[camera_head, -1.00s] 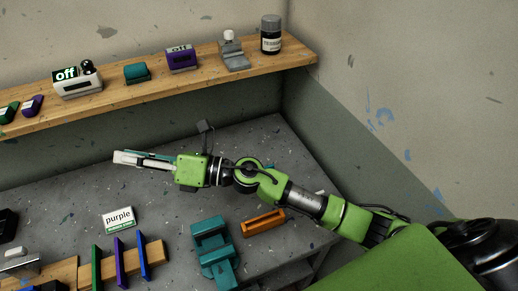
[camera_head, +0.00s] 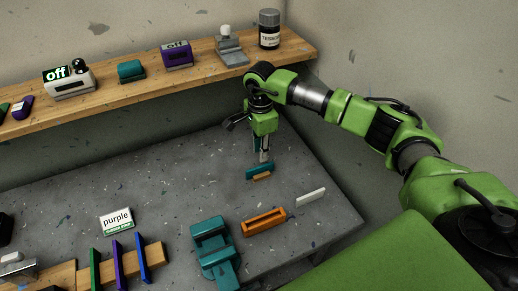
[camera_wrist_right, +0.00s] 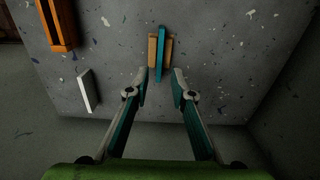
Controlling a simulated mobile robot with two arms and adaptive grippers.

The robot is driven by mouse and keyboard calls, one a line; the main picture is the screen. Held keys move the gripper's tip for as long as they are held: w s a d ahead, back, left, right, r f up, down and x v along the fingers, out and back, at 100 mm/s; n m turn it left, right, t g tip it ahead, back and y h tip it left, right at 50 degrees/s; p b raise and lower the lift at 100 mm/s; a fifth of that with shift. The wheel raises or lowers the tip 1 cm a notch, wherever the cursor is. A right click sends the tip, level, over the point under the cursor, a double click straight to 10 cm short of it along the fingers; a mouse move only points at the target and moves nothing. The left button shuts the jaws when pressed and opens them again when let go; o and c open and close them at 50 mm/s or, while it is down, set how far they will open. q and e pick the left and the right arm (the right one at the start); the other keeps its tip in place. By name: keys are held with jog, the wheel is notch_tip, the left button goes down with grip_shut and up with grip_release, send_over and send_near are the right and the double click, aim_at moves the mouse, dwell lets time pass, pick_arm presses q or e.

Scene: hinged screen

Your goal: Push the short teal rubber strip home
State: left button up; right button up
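The teal strip (camera_head: 259,170) stands on edge in a small wooden block (camera_head: 262,177) on the grey table. In the right wrist view the strip (camera_wrist_right: 160,45) runs along the middle of the wooden block (camera_wrist_right: 152,50), with wood on both sides, and sticks out past both its ends. How deep it sits is hard to tell. My right gripper (camera_head: 262,158) points down just above the strip. In the right wrist view its fingertips (camera_wrist_right: 160,76) are apart, with nothing between them, near one end of the strip. My left gripper is out of view.
An orange slotted block (camera_head: 264,222), a white bar (camera_head: 311,197) and a teal vise-like fixture (camera_head: 212,245) are nearby. A wooden rack (camera_head: 152,256) holds upright coloured strips. A card reading "purple" (camera_head: 116,221) lies left. A shelf (camera_head: 200,73) with devices runs behind.

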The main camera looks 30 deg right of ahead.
aim_at(260, 167)
notch_tip(260, 167, down, 8)
jog(key=b, duration=0.5)
jog(key=shift+r, duration=0.15)
grip_shut()
jog(key=shift+a+r+p, duration=0.1)
jog(key=shift+r+p, duration=0.8)
jog(key=shift+r, duration=1.15)
jog(key=shift+s, duration=0.1)
